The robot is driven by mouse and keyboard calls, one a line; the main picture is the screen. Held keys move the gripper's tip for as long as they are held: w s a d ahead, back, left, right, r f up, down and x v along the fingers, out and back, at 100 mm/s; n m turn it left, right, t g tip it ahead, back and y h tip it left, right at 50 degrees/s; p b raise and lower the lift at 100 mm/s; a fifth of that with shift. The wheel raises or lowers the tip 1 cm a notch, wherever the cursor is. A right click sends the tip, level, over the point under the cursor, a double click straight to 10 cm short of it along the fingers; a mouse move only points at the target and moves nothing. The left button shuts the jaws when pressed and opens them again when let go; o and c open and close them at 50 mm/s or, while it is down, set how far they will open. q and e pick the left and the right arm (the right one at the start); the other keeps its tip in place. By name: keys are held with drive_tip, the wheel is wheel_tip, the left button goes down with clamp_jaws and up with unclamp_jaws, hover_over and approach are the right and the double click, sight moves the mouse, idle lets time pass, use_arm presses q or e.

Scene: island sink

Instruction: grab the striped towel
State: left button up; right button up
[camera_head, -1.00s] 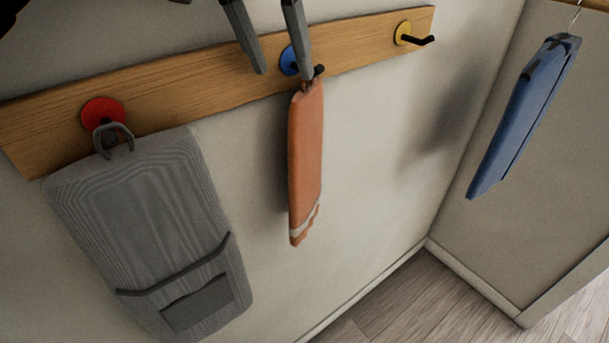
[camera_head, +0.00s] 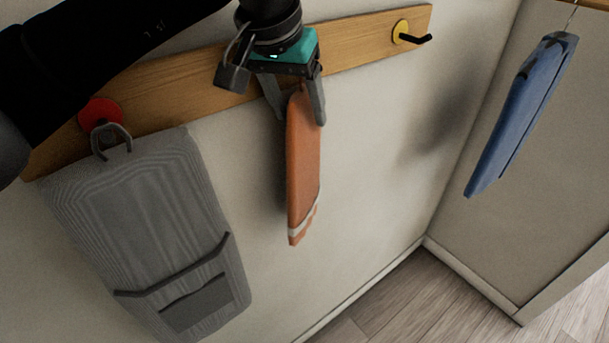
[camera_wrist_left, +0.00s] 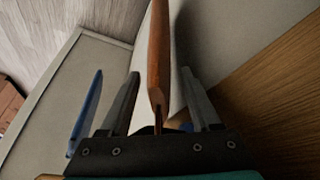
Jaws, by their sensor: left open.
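The orange towel (camera_head: 304,165) with pale stripes near its lower end hangs from the middle peg of the wall rack. My left gripper (camera_head: 300,112) is at its top, pointing down, open, with one finger on each side of the towel. In the left wrist view, the towel (camera_wrist_left: 159,50) runs edge-on between the two spread fingers (camera_wrist_left: 163,100), with gaps beside it. The middle peg is hidden behind my gripper in the head view. My right gripper is not in view.
A grey pocketed cloth (camera_head: 150,225) hangs at the left below the red disc (camera_head: 100,114). The wooden rack (camera_head: 370,48) runs along the wall, with an empty black peg (camera_head: 417,39) at its right. A blue garment (camera_head: 522,115) hangs at the far right.

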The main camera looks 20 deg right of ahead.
use_arm(q)
clamp_jaws()
idle(0.3)
idle(1.0)
